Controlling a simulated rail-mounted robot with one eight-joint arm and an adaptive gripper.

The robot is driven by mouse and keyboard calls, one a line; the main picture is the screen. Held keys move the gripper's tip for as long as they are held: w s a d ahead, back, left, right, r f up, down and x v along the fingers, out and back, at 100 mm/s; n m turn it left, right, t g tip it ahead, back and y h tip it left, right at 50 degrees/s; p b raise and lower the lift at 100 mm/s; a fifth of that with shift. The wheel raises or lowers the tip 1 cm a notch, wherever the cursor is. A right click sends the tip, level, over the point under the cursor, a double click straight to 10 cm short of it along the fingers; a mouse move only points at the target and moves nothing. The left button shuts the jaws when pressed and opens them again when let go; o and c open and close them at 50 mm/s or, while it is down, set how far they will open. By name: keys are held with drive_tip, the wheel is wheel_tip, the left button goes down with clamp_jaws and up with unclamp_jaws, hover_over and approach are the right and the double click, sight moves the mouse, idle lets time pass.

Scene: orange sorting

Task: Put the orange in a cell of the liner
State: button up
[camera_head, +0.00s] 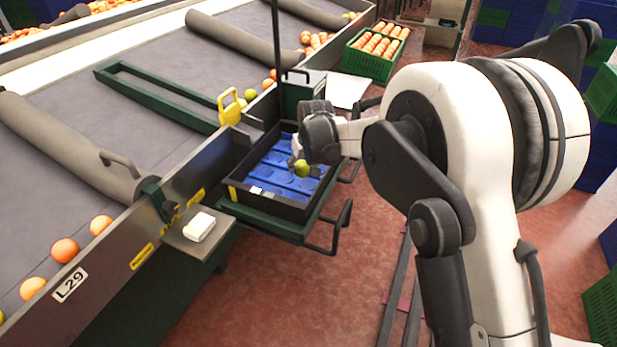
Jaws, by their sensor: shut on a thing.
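My gripper (297,158) is shut on a small green-yellow fruit (301,168), the only fruit at the gripper. It holds the fruit over the blue liner (265,177), which lies in a black crate (283,207). The liner has several cells in rows. I cannot tell whether the fruit touches the liner or which cell it is over. My arm hides the far right part of the liner. A small white piece (257,190) lies at the crate's near left corner.
The crate sits on a green stand with handle bars (343,222) at its right. A sorting belt (150,115) with oranges (65,250) along its edge runs at the left. A full green crate (369,63) stands behind. A yellow handle (232,108) rises near the liner.

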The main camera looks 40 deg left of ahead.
drive_tip(key=shift+w+d+f, duration=0.1)
drive_tip(key=shift+w+f, duration=0.3)
drive_tip(key=shift+w, duration=0.15)
drive_tip(key=shift+w+d+f, duration=0.1)
drive_tip(key=shift+w+f, duration=0.25)
drive_tip(key=shift+w, duration=0.2)
drive_tip(key=shift+f+b, duration=0.5)
drive_tip(key=shift+f, duration=1.45)
drive_tip(key=shift+f, duration=0.2)
drive_tip(key=o, duration=0.9)
drive_tip(key=shift+r, duration=0.1)
drive_tip(key=p+v, duration=0.1)
drive_tip(key=v, duration=1.1)
drive_tip(key=shift+p, duration=0.4)
